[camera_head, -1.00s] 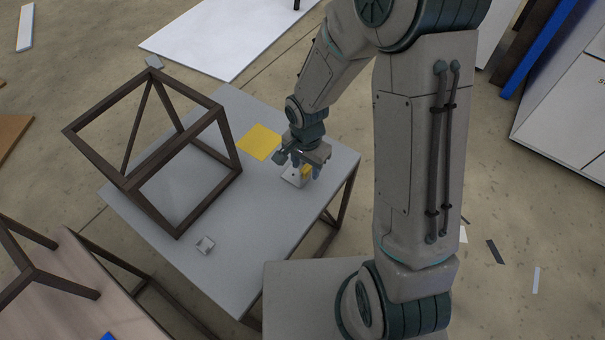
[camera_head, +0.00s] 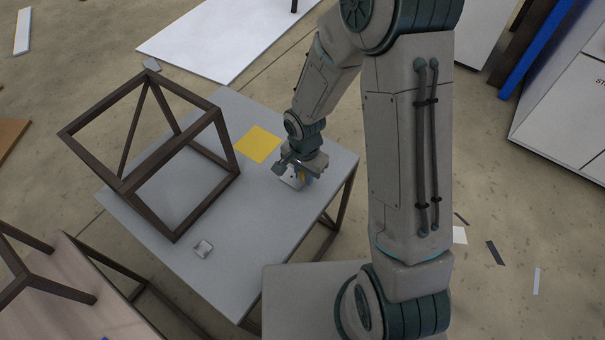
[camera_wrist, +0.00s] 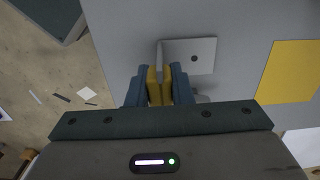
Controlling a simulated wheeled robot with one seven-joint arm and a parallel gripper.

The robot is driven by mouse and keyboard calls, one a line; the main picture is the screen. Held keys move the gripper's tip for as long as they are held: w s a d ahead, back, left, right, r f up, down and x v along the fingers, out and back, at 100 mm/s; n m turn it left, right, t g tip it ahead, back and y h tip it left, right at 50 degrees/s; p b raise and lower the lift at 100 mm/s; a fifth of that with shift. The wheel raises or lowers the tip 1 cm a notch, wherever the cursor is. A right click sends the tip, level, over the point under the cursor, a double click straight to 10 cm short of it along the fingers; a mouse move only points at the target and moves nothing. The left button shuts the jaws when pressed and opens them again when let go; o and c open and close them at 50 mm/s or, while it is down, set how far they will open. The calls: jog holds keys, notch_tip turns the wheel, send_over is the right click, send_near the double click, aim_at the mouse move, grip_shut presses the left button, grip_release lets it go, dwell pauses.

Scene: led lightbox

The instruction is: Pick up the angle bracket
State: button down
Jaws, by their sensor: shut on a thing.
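A silvery angle bracket (camera_wrist: 190,55) with a dark hole in its plate shows just beyond my fingertips in the wrist view. My gripper (camera_wrist: 160,75) has blue fingers with yellow pads, drawn close together and shut on the bracket's left edge part. The gripped part is mostly hidden between the pads. In the head view the bracket (camera_head: 292,180) is just below and left of my gripper (camera_head: 304,178), over the grey table (camera_head: 270,215). I cannot tell whether it touches the tabletop.
A dark open cube frame (camera_head: 150,165) stands on the table's left side. A flat yellow square (camera_head: 258,143) lies behind my gripper, and it also shows in the wrist view (camera_wrist: 291,72). The table's middle is clear. A wooden-topped table (camera_head: 85,290) stands at lower left.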

jog(key=r, duration=0.2)
jog(key=r+p, duration=0.1)
jog(key=r, duration=0.1)
jog(key=shift+d+r, duration=0.2)
jog(key=shift+r, duration=0.15)
jog(key=s+d+r+p, duration=0.1)
jog(key=s+d+r, duration=0.1)
jog(key=d, duration=0.3)
jog(key=s+d+r+p, duration=0.1)
jog(key=s+d+r, duration=0.1)
jog(key=d+r, duration=0.2)
jog(key=shift+s+d+r, duration=0.15)
jog(key=shift+s+d, duration=0.1)
jog(key=shift+d, duration=0.45)
notch_tip(320, 180, up, 5)
jog(key=p, duration=0.4)
